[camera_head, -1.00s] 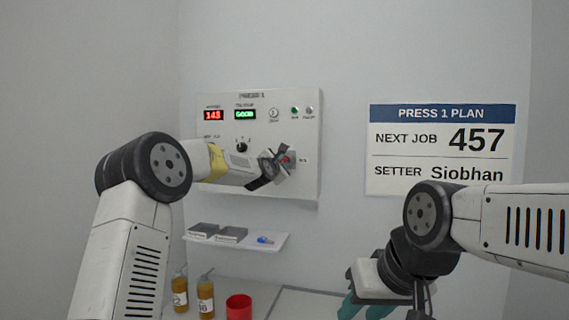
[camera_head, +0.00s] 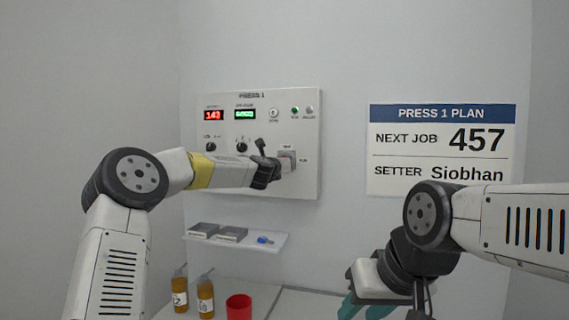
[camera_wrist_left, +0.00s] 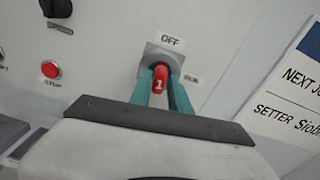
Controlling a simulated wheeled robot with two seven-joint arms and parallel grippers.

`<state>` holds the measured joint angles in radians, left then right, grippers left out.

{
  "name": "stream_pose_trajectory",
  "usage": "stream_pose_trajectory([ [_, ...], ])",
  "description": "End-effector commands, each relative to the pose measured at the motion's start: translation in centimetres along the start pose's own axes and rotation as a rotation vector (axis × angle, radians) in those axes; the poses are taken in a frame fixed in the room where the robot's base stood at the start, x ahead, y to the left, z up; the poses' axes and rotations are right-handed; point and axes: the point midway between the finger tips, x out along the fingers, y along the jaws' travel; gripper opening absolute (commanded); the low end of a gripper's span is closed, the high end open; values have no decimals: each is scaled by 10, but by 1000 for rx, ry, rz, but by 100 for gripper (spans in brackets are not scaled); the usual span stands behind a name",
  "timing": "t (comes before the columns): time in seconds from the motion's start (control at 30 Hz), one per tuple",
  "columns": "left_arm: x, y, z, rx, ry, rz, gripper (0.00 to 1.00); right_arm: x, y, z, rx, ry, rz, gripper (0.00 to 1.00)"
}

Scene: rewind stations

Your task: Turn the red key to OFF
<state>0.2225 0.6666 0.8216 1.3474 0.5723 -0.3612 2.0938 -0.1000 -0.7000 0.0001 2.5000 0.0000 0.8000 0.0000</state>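The red key (camera_wrist_left: 160,78), marked with a 1, sits in a square grey switch plate on the press panel. In the left wrist view it stands roughly upright under the OFF label (camera_wrist_left: 171,41); the RUN label (camera_wrist_left: 191,79) is to its right. The teal fingers of my left gripper (camera_wrist_left: 160,88) lie one on each side of the key and appear closed on it. In the head view my left gripper (camera_head: 279,168) is at the plate (camera_head: 289,158) and hides the key. My right gripper (camera_head: 362,306) is low at the right, its teal fingers partly cut off by the frame edge.
The panel (camera_head: 225,175) also carries displays, dark knobs and a red STOP button (camera_wrist_left: 51,70). Below it are a shelf (camera_head: 268,246), bottles (camera_head: 205,298) and a red cup (camera_head: 239,307). A press plan sign (camera_head: 440,150) hangs right of the panel.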

Motion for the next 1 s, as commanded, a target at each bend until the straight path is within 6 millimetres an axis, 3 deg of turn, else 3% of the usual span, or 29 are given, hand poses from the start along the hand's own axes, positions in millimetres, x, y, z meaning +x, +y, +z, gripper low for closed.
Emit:
stream_pose_trajectory([
  [0.07, 0, -1, 1, 3, -2, -1, 39, 0, 0, 0, 0, 0, 0, 36],
  [0.47, -7, 2, 2, 7, -3, 4, 39, 0, 0, 0, 0, 0, 0, 36],
  [0.8, -59, 2, 2, 8, -3, 4, 39, 0, 0, 0, 0, 0, 0, 36],
  [1.0, -78, -3, 1, 27, 1, -4, 39, 0, 0, 0, 0, 0, 0, 36],
])
